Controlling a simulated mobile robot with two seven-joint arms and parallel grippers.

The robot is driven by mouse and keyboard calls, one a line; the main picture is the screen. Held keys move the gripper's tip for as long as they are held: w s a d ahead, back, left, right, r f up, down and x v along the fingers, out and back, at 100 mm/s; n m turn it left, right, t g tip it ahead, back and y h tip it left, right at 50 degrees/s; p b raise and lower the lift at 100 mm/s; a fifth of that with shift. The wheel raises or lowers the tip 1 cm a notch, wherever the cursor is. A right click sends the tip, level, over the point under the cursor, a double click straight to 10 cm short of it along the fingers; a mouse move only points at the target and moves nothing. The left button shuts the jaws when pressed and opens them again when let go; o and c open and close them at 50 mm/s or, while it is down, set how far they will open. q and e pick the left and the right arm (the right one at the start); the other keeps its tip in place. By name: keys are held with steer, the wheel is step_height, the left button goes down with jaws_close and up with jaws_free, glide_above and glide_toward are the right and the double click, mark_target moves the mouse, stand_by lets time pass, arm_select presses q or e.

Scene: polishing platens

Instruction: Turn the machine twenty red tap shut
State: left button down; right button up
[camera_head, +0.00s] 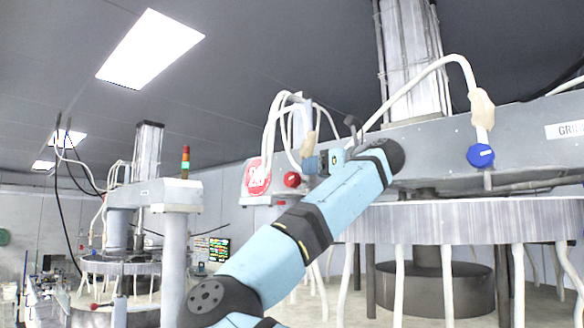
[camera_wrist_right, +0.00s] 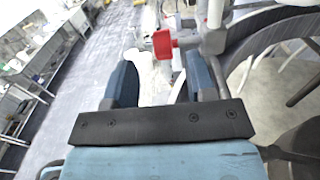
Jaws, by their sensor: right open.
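The red tap (camera_head: 292,179) sits on the grey machine head, just right of the round red sign (camera_head: 258,176) reading 20. My right gripper (camera_head: 322,162) is open close to the right of the tap, partly hidden by my own wrist. In the right wrist view, my right gripper (camera_wrist_right: 161,68) has its two blue fingers apart with nothing held between them. A red handle (camera_wrist_right: 163,43) shows just beyond the fingertips, near the right finger; I cannot tell whether it touches. My left gripper is not in view.
A blue tap (camera_head: 480,155) hangs under a white hose on the right. White hoses (camera_head: 272,130) loop above the red tap. A second machine (camera_head: 168,195) is at the left. Benches (camera_wrist_right: 40,60) line the aisle.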

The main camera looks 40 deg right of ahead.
mark_target(297, 174)
steer(key=w+p, duration=0.1)
steer(key=w, duration=0.2)
steer(key=w+p, duration=0.1)
steer(key=w, duration=0.2)
steer(key=shift+w+a, duration=0.2)
steer(key=shift+w, duration=0.1)
steer(key=shift+w+a, duration=0.1)
steer(key=shift+w, duration=0.7)
steer(key=shift+c, duration=0.2)
steer(key=c, duration=0.7)
steer(key=shift+c, duration=0.9)
